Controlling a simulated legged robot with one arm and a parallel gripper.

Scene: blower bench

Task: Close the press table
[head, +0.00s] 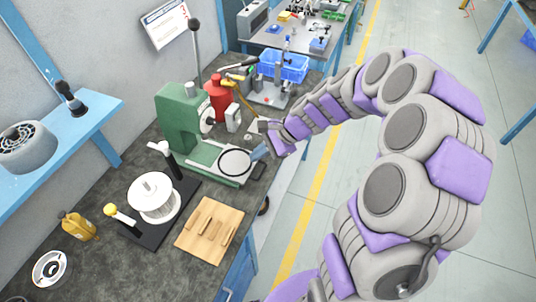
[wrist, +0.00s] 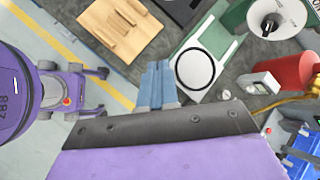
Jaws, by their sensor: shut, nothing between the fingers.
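The green press (head: 180,118) stands on the dark bench with a tall black-knobbed lever. Its pale table plate (head: 222,172), with a black ring on it, sticks out from the press base toward the bench's front edge. In the wrist view the plate (wrist: 213,55) lies right of my fingers. My gripper (head: 259,153) is shut and empty, with blue fingers beside the plate's outer end; the fingers (wrist: 157,80) also show in the wrist view. I cannot tell whether they touch the plate or handle.
A red canister (head: 218,98) stands behind the press. A wooden board (head: 209,229), a white round fixture (head: 154,197) and a yellow bottle (head: 77,226) are nearer on the bench. A blue crate (head: 284,66) is farther back.

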